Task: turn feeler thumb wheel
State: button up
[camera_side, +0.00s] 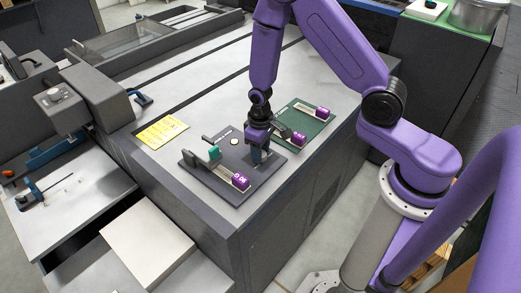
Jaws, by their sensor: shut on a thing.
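A dark grey ink unit plate (216,185) lies on the front corner of the grey machine top. It carries a teal knob (214,152), a white round button (234,142) and a purple block with white marks (240,181). My gripper (259,158) points down at the right part of this plate, right of the button. Its fingers are shut on a small part there, seemingly the thumb wheel, which the fingers mostly hide. I cannot make out the wheel's markings or how far it is turned.
A green plate (318,124) with purple blocks (322,113) lies just behind and right of my gripper. A yellow note sheet (162,131) lies to the left. A grey press head (77,105) stands further left. The machine top behind is mostly clear.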

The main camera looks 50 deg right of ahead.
jog(key=o, duration=1.1)
jog(key=shift+c, duration=0.2)
jog(key=shift+r, duration=0.15)
notch_tip(320, 180, up, 17)
jog(key=shift+r, duration=0.1)
dwell(0.7)
